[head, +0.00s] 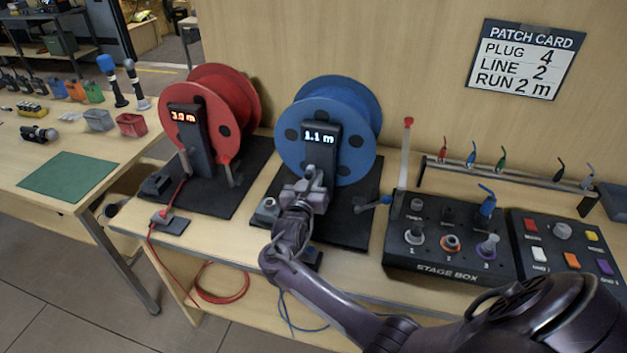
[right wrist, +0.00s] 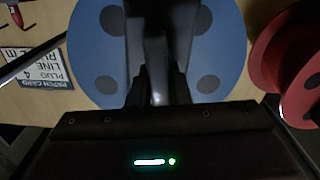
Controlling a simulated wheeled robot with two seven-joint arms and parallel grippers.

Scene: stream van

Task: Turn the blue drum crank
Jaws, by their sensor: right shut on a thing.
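The blue drum (head: 358,150) stands upright on a dark base plate (head: 345,225), behind a dark post whose display (head: 320,137) reads 1.1 m. My right gripper (head: 313,181) is in front of the lower part of this post. It is shut on the blue drum crank, which it mostly hides. In the right wrist view a grey piece of the crank (right wrist: 158,82) shows between the fingers, with the blue drum (right wrist: 92,55) behind. My left gripper is not in view.
A red drum (head: 247,95) stands to the left, its display reading 3.0 m. A patch card (head: 525,60) hangs on the wall.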

